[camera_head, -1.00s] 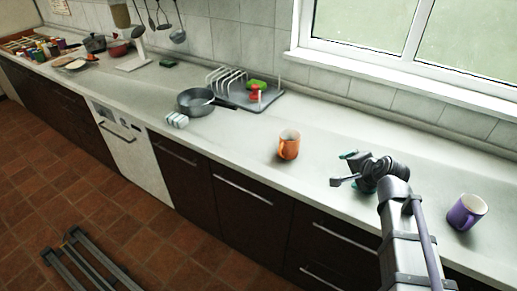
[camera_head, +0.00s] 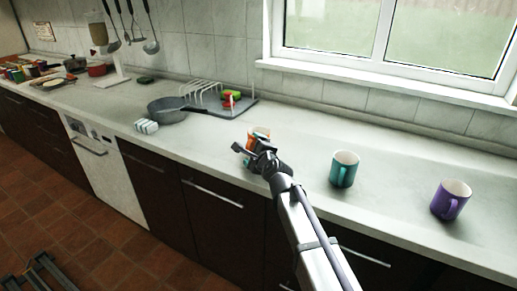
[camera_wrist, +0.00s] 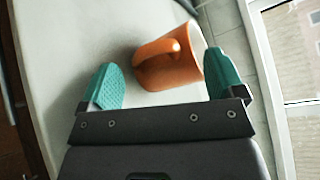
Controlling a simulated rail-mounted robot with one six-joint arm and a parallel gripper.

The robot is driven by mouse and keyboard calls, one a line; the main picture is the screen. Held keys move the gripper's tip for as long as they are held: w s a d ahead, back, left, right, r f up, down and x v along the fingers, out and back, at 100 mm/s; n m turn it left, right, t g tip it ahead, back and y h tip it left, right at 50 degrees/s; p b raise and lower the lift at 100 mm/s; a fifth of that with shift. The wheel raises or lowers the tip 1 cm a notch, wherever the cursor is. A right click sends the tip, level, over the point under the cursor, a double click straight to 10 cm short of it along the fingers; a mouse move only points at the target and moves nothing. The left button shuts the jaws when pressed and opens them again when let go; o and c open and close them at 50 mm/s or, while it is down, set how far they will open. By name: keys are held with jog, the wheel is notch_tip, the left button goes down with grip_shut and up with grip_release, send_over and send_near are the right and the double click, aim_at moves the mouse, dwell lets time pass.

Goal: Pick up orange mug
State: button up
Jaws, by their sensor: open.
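The orange mug (camera_head: 260,132) stands on the pale countertop, mostly hidden behind my gripper (camera_head: 248,158) in the head view. In the wrist view the orange mug (camera_wrist: 170,62) lies ahead of and between the two teal fingertips of my gripper (camera_wrist: 163,82), closer to the right one. Its handle faces the camera's side and its rim points away to the right in the picture. My gripper is open and holds nothing. Whether a finger touches the mug cannot be told.
A teal mug (camera_head: 344,169) and a purple mug (camera_head: 451,200) stand to the right on the counter (camera_head: 300,150). A grey pan (camera_head: 172,109), a white rack (camera_head: 212,92) and a small whitish item (camera_head: 146,126) are to the left. The window wall runs behind.

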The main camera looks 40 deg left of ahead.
aim_at(249, 143)
jog(key=b+x, duration=0.1)
jog(key=x, duration=0.4)
jog(key=shift+w+a+f, duration=0.1)
jog(key=shift+w+a, duration=0.1)
jog(key=shift+a, duration=0.15)
jog(key=shift+d, duration=0.1)
jog(key=shift+s, duration=0.1)
jog(key=c, duration=1)
jog(key=shift+r+p, duration=0.35)
jog(key=shift+p, duration=0.05)
jog(key=shift+c, duration=0.6)
notch_tip(249, 143, up, 9)
jog(key=p, duration=0.9)
jog(key=shift+r, duration=0.2)
